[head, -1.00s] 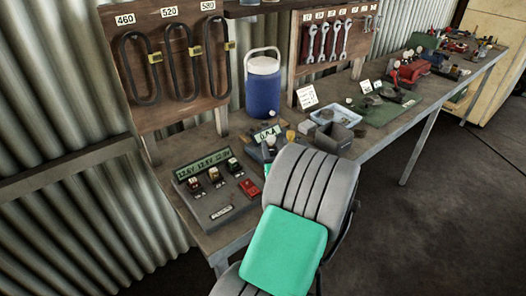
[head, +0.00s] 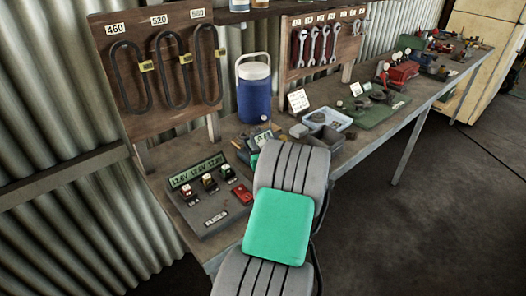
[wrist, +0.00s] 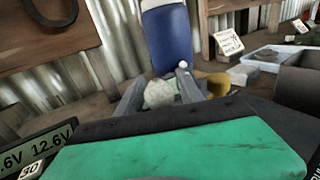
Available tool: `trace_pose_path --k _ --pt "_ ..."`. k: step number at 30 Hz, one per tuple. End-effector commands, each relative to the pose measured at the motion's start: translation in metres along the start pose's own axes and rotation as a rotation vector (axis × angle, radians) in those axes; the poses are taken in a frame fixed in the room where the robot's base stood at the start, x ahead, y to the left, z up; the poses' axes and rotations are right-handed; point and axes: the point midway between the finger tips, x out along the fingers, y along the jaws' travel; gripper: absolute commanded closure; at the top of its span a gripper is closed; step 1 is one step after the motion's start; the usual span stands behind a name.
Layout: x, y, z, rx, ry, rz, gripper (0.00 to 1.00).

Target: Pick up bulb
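A pale, whitish rounded object (wrist: 158,93), which looks like the bulb, shows in the wrist view between the two grey fingers of my gripper (wrist: 160,88). The fingers stand apart on either side of it. I cannot tell whether they touch it. Its lower part is hidden behind the dark and green body of my gripper. In the head view my own grey and green arm covers this part of the bench, and I cannot make out the bulb there.
The workbench (head: 345,158) runs to the far right. A blue cooler (head: 254,92) stands behind my gripper. A grey tester (head: 208,197) with displays sits at left, and a light tray (head: 327,118) at right. A yellow-brown round thing (wrist: 218,84) is right of the fingers.

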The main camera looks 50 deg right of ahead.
Motion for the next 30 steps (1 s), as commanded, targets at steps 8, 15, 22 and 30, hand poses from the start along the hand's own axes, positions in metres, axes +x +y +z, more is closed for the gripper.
trace_pose_path --k 8,15,22,30 --pt "-0.0002 -0.0002 0.0001 0.0 0.0 0.0 0.8" --pt "-0.0002 -0.0002 0.0001 0.0 0.0 0.0 1.0" --pt "-0.0002 -0.0002 0.0003 0.0 0.0 0.0 1.0" --pt "0.0002 -0.0002 0.0096 -0.001 -0.003 0.0 1.0"
